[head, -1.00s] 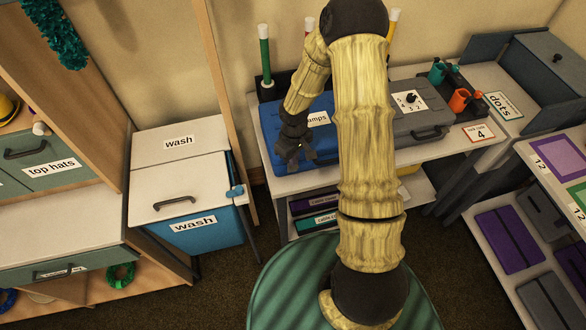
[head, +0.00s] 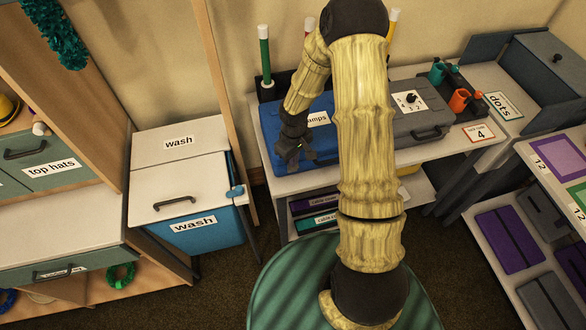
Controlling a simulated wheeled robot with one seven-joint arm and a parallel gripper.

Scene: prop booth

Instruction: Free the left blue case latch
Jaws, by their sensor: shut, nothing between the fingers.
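The blue case (head: 268,128) lies on the white table, with a label ending in "amps" on its lid. My gripper (head: 296,160) is shut and empty at the case's front edge, left of the middle. The left latch is hidden behind my gripper or too small to make out. I cannot tell whether my fingers touch it. My arm covers the right part of the case.
A grey case (head: 420,120) with a number dial stands to the right on the same table. Orange (head: 460,98) and teal cups are behind it. A blue wash bin (head: 200,232) stands to the left. A wooden post rises between bin and table.

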